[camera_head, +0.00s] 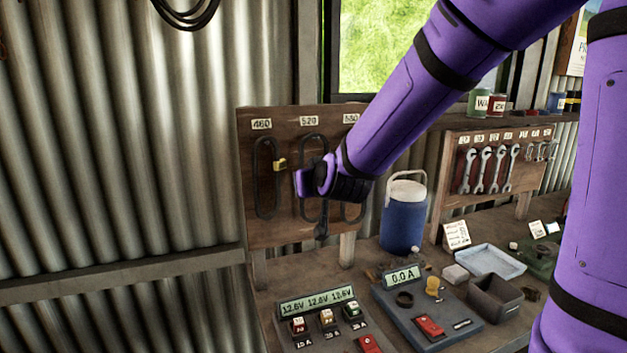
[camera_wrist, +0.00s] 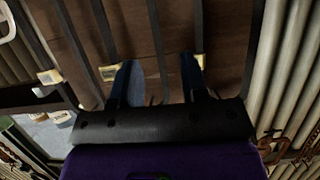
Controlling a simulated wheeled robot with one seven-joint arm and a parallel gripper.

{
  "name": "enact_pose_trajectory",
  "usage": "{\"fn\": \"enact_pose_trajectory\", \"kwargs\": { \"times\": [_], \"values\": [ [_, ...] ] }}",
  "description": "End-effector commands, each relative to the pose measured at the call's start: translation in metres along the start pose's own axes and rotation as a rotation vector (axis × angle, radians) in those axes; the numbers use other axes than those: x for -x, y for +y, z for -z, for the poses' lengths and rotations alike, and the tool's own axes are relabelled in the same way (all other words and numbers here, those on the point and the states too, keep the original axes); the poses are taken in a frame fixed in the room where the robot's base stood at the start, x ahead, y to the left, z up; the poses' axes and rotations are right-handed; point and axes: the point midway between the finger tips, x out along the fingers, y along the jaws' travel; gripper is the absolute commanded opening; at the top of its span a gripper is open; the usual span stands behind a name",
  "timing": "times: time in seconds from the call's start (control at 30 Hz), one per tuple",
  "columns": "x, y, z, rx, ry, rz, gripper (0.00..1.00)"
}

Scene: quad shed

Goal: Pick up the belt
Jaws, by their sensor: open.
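Dark loop belts hang on an upright wooden board in the head view: one under the 460 label (camera_head: 267,178) at the left, one under the 520 label (camera_head: 310,143) in the middle, and one at the right (camera_head: 352,212), partly hidden by my arm. My gripper is in front of the middle belt. In the wrist view, my gripper (camera_wrist: 158,65) is open, its two fingers apart, with a dark belt strand (camera_wrist: 157,45) showing between them. I cannot tell whether they touch it.
Below the wooden board (camera_head: 290,235) is a bench with a blue jug (camera_head: 403,217), a meter box (camera_head: 425,310), a battery display (camera_head: 318,300) and a pale tray (camera_head: 490,261). Wrenches (camera_head: 485,170) hang on another board at right. A corrugated wall (camera_head: 110,150) fills the left.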

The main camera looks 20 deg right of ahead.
Motion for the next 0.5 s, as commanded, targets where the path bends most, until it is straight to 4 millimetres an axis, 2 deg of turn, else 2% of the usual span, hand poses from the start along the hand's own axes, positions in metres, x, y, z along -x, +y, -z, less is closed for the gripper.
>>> {"fn": "enact_pose_trajectory", "kwargs": {
  "times": [0.1,0.37,0.5],
  "values": [
    [-0.014,0.001,0.000,0.000,-0.001,-0.001,0.40],
    [-0.027,0.001,0.001,0.000,0.000,0.000,0.40],
    [-0.041,0.002,0.000,0.001,-0.002,0.000,0.40]
  ]
}}
